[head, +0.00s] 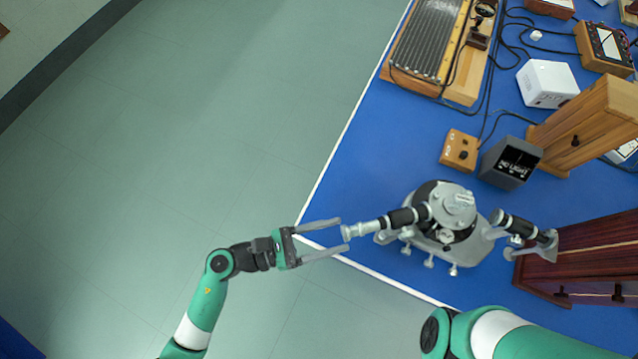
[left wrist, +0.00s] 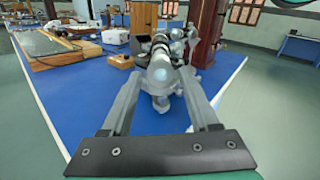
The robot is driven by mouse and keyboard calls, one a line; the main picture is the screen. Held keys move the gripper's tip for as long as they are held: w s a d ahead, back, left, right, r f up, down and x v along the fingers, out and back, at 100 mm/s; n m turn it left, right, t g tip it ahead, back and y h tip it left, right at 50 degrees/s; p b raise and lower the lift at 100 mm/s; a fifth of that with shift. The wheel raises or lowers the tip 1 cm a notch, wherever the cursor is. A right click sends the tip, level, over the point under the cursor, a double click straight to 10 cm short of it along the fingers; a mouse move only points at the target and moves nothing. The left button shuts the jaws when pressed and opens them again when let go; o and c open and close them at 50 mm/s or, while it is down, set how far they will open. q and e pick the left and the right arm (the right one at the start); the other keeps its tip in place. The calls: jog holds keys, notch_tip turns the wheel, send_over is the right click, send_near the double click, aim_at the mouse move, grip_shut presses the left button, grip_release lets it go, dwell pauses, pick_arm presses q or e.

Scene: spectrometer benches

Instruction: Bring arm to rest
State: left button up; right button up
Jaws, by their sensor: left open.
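My left gripper (head: 322,239) is open, its two fingers spread at the near left corner of the blue bench. The eyepiece end of the spectrometer (head: 447,218) lies just beyond and level with the gap between the fingertips. In the left wrist view the spectrometer (left wrist: 163,70) shows straight ahead, its tube end between the open fingers (left wrist: 160,92). I cannot tell whether the fingers touch it. My right arm shows in part at the bottom right of the head view; its gripper is not in view.
The blue bench (head: 362,150) carries a wooden box (head: 459,150), a dark lamp box (head: 510,162), a white box (head: 547,84), a wooden cabinet (head: 590,125), a reddish wooden case (head: 585,260) and a ribbed rheostat (head: 427,40). The green floor (head: 200,130) on the left is clear.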

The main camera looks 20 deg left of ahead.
pick_arm(q)
jog(key=shift+v, duration=1.4)
jog(key=shift+w, duration=0.1)
